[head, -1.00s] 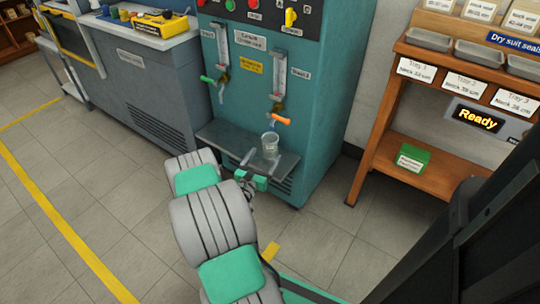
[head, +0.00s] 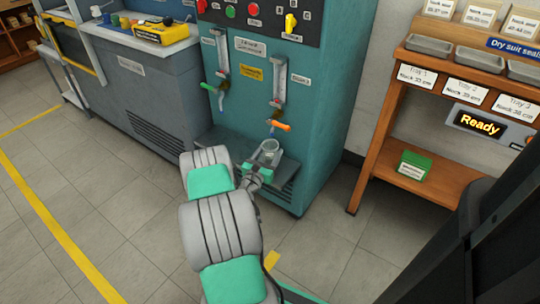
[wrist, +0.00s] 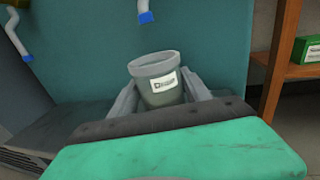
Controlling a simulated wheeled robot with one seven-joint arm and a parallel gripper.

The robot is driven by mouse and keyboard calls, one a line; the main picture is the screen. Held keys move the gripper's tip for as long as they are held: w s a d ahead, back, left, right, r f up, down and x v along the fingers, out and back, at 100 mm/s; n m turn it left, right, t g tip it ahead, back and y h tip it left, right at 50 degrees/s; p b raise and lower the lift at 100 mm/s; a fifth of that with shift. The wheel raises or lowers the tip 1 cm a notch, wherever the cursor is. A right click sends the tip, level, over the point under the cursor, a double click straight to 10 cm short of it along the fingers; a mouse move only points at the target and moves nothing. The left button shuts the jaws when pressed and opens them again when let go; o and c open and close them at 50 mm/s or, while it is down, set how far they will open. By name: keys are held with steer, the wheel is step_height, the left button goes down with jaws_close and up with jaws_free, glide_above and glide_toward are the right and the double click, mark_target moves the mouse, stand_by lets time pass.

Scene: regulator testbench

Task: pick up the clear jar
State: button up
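The clear jar (head: 270,148) stands upright on the grey shelf (head: 222,138) at the front of the teal test cabinet, below the right-hand gauge and its orange-handled tap. In the wrist view the jar (wrist: 153,68) shows its round rim and a white label with dark print. My gripper (head: 267,165) is at the shelf, with one finger on either side of the jar. In the wrist view my gripper (wrist: 159,90) has its fingers apart around the jar's body. No clear grip on the jar shows. The jar's lower part is hidden behind the gripper's body.
The teal cabinet (head: 325,120) rises right behind the jar, with taps (head: 280,125) overhanging it. A wooden rack (head: 385,130) with trays, a "Ready" display (head: 478,123) and a green box (head: 415,164) stands to the right. A grey bench (head: 150,85) stands left. The floor in front is open.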

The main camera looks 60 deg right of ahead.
steer(key=c, duration=1.1)
steer(key=shift+r+p, duration=0.45)
steer(key=shift+r, duration=0.15)
steer(key=shift+a+r, duration=0.2)
steer(key=shift+r, duration=0.05)
steer(key=a+b, duration=0.7)
steer(key=a, duration=1)
steer(key=shift+s+a+b, duration=0.3)
steer(key=shift+s+b, duration=0.05)
steer(key=shift+s, duration=0.1)
steer(key=shift+f, duration=0.1)
